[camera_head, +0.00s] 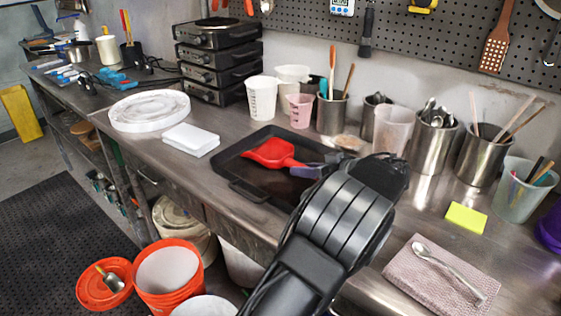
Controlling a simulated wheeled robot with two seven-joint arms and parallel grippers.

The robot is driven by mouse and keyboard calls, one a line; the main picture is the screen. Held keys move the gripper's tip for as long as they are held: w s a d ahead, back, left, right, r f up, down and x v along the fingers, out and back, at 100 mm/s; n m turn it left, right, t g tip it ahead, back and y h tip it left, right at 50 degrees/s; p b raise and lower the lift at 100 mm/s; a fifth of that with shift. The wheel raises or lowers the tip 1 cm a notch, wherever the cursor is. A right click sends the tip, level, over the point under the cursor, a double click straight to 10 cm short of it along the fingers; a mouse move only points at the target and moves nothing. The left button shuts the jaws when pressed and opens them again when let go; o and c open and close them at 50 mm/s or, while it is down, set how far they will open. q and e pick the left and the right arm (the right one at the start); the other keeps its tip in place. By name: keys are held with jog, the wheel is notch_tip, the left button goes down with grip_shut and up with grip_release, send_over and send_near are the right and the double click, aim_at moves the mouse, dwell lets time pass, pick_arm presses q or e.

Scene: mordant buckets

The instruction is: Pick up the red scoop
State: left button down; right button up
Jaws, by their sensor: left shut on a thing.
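The red scoop (270,153) is in the head view, over the black tray (235,189) on the metal bench. Its bowl points left and its handle runs right to my left gripper (309,171). My left gripper is shut on the handle end, and the wrist hides part of the grip. I cannot tell whether the scoop touches the tray or is slightly above it. My right gripper is not in view.
Measuring cups (262,98) and metal canisters (332,113) of utensils line the back. A white lid (149,110) and white pad (191,140) lie left. A spoon on a cloth (407,268) and a yellow note (466,218) lie right.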

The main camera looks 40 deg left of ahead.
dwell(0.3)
pick_arm(q)
notch_tip(320, 180, up, 10)
dwell(0.5)
dwell(0.8)
